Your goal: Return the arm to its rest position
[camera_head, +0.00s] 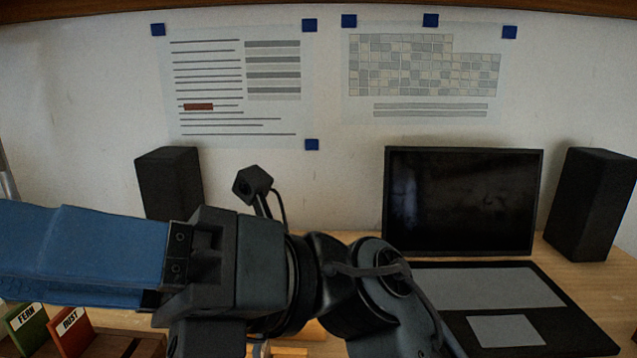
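My gripper (85,256) spans the lower left of the head view, pointing left, with blue fingers on a dark body. The fingers run out past the left edge, so their tips and the gap between them cannot be made out. Nothing can be seen held in the part that shows. My dark arm bends from the bottom middle up to the wrist, raised in front of the desk.
A laptop (463,203) stands open at right, between a left speaker (170,183) and a right speaker (590,205). A green FERN item (27,328) and a red RUST item (70,332) stand at bottom left. Two sheets hang on the wall. My arm hides the middle desk.

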